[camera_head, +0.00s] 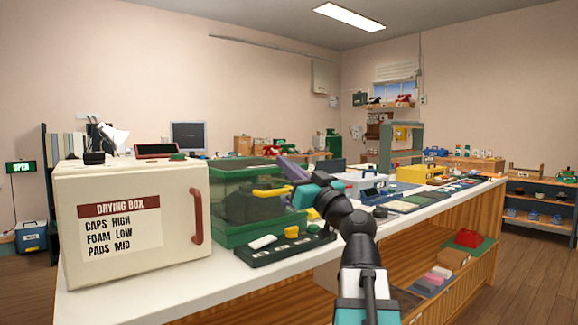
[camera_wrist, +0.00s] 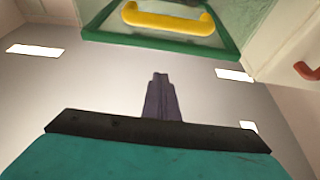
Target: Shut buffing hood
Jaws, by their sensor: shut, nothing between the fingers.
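The buffing hood appears to be the green-framed, clear-sided box (camera_head: 232,215) on the white counter. Its yellow handle (camera_head: 273,191) is on the side facing me. In the wrist view the yellow handle (camera_wrist: 168,20) lies inside a green-framed panel near the top edge. How far the hood stands open is hard to tell. My gripper (camera_head: 283,160) is at the right of the hood, near its upper edge. Its purple fingers (camera_wrist: 160,78) are shut and empty, pointing towards the green frame with a gap showing in the wrist view. The hood's far side is hidden.
A cream drying box (camera_head: 130,220) with a red handle (camera_head: 197,216) stands close at the hood's left. A dark tray (camera_head: 278,247) with small pads lies in front of the hood. Boxes and mats fill the counter to the right. The near counter edge is bare.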

